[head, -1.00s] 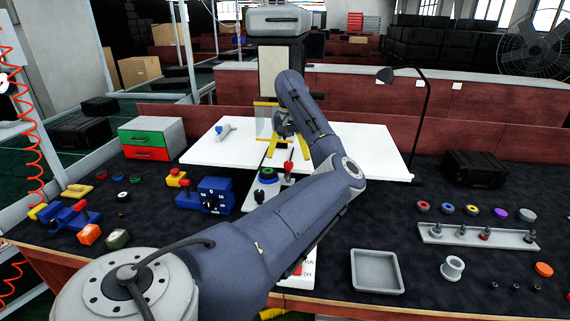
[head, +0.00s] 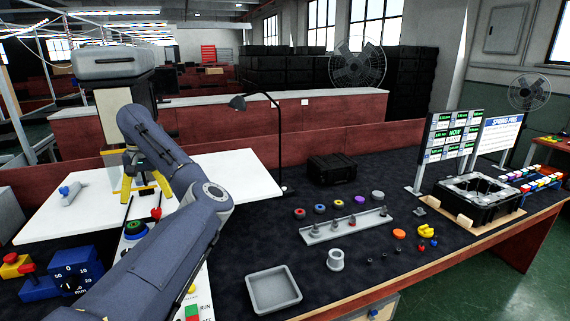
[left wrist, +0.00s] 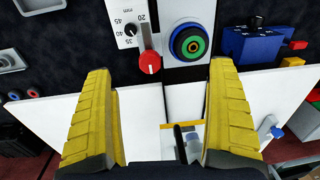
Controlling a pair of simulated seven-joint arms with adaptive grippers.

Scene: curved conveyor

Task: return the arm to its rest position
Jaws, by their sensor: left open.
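My left gripper (head: 145,192) has yellow fingers and points down over the white board in the head view, with the blue-grey arm reaching in from the lower left. Its jaws are apart and nothing is between them. In the left wrist view the two yellow fingers (left wrist: 161,72) stand wide apart on either side. A red-tipped lever (left wrist: 149,63) and a round green, blue and black stack (left wrist: 190,42) lie beyond them. My right gripper is in neither view.
The white board (head: 235,170) lies under the arm. A grey tray (head: 273,289), a pegged rack (head: 347,226) and a black case (head: 332,169) are on the dark table. A black lamp (head: 279,140) stands behind. A black bin (head: 480,197) is at right.

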